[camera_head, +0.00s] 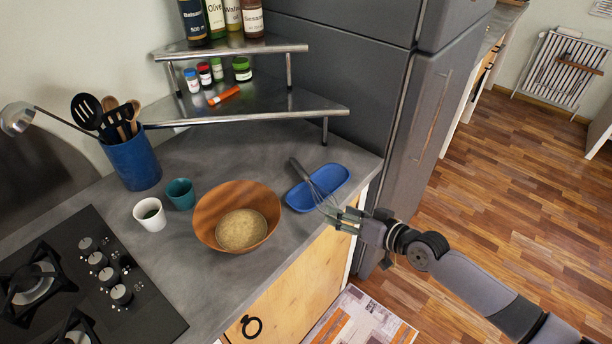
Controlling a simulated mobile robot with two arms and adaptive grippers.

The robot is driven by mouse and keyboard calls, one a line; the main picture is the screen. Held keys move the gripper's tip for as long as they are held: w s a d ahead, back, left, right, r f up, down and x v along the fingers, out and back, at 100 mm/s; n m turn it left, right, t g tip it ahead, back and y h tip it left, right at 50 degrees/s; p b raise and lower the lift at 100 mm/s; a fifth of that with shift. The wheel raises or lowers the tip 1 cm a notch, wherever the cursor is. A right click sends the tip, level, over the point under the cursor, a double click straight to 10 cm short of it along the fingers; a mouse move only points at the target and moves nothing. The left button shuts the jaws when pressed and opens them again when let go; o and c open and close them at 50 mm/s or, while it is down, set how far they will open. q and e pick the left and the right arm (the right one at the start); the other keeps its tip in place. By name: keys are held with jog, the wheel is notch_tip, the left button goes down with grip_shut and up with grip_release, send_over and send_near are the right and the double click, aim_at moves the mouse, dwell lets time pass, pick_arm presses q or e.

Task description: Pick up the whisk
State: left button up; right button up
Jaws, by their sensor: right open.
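The whisk (309,181) has a dark handle and thin wire loops. It lies across the blue oval tray (335,184) on the grey counter, its handle toward the back left and its loops toward the counter's front edge. My right gripper (341,217) comes in from the right at the front edge of the counter, near the loop end of the whisk. It is open. The fingers overlap the loop end in the picture, and I cannot tell whether they touch the wires. My left gripper is not in view.
A wooden bowl (208,210) with grainy contents stands left of the tray. A white cup (150,215), a teal cup (180,193) and a blue utensil holder (133,163) stand further left. A metal corner shelf (270,108) is behind. A dark fridge (345,75) rises at the back right.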

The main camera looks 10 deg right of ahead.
jog(key=shift+p+x, duration=0.55)
jog(key=shift+x, duration=2.85)
jog(key=shift+d+r, duration=0.1)
jog(key=shift+c, duration=0.3)
jog(key=shift+c, duration=0.7)
jog(key=c, duration=0.9)
jog(key=shift+r, duration=0.1)
